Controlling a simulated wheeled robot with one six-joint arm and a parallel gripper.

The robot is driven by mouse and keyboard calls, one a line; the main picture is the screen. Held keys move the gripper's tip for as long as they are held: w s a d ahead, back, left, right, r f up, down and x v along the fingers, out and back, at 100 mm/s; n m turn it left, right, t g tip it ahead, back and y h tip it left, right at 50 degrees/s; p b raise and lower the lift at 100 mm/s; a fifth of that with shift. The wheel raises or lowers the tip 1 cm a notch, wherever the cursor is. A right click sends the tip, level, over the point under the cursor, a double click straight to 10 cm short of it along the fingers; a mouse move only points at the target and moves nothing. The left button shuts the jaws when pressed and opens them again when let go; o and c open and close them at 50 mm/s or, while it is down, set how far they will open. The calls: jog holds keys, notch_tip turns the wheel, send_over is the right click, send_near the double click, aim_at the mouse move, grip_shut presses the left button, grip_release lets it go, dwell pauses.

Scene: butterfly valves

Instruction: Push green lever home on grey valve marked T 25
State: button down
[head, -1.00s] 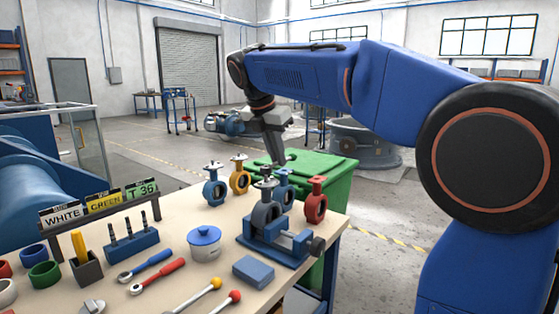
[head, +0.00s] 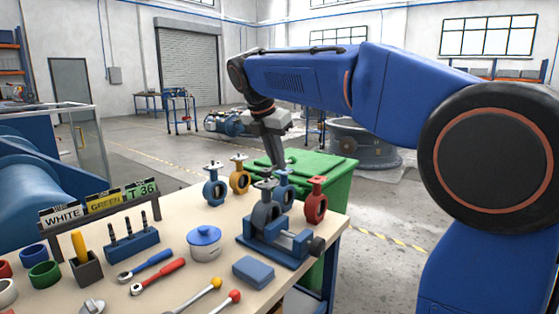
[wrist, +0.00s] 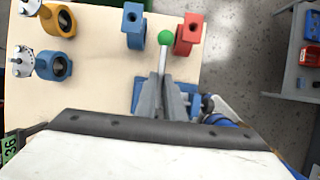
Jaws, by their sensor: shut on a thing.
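My gripper (head: 276,162) points down above the vise at the bench's far right. In the wrist view my gripper (wrist: 168,98) is shut on a pale lever shaft (wrist: 163,60) with a green ball (wrist: 166,37) at its end, beyond the fingertips. The grey valve (head: 264,215) is upright in the blue vise (head: 262,240), its round top flange below the fingers. The fingers hide the grey valve in the wrist view. I cannot tell whether the lever touches its stem. No T 25 marking is readable on it; the sign cards (head: 105,201) read WHITE, GREEN and T 36.
Blue (head: 214,190), yellow (head: 239,178) and red (head: 315,204) valves stand close around the vise, with another blue one (head: 284,190) behind it. Yellow-ball (head: 215,283) and red-ball (head: 234,296) levers lie in front.

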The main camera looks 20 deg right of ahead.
jog(key=shift+f, duration=0.65)
dwell(1.9)
jog(key=c, duration=1.8)
grip_release()
jog(key=shift+o, duration=0.2)
jog(key=shift+r, duration=3.5)
